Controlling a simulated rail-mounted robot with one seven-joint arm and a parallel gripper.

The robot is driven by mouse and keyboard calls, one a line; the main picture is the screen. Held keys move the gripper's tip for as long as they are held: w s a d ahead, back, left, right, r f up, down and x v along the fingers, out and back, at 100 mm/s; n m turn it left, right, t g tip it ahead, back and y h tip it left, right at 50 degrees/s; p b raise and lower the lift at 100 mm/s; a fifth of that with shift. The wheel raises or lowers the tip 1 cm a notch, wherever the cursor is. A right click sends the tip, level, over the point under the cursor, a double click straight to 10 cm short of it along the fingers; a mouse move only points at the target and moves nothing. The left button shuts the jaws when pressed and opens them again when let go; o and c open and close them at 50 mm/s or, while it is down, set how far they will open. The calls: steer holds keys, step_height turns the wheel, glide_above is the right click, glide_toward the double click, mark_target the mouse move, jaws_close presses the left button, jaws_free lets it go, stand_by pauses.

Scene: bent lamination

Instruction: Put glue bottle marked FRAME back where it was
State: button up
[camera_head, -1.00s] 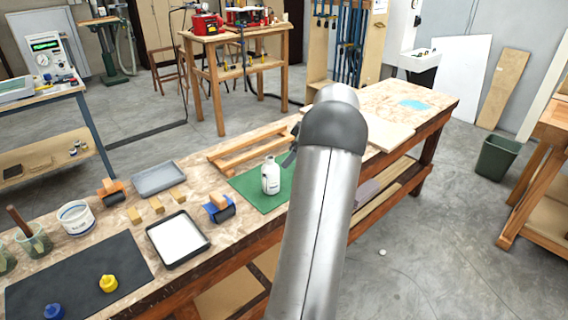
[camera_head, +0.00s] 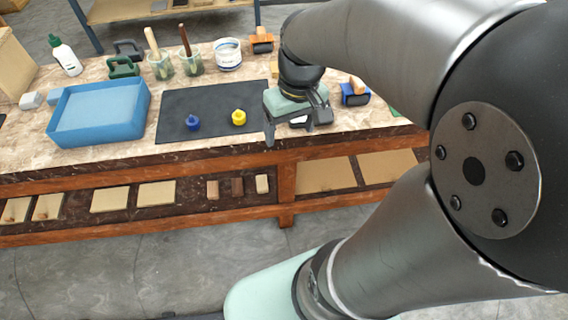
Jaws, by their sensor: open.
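A white bottle with a green cap (camera_head: 66,57) stands upright at the back left of the bench; any marking on it is too small to read. My gripper (camera_head: 298,122) is open over the bench's front part, right of the black mat (camera_head: 175,103) and well apart from that bottle. The white bottle seen earlier on the green mat is not in view now; my arm covers most of that area.
A blue tray (camera_head: 98,112) stands on the bench's left part. The mat's middle is mostly clear.

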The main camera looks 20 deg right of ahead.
steer(key=s+a+f, duration=0.2)
steer(key=s+a, duration=0.2)
steer(key=s, duration=0.3)
steer(key=shift+s+a+f+m+h, duration=0.2)
steer(key=shift+s+f+m+h, duration=0.1)
steer(key=shift+f+h, duration=0.1)
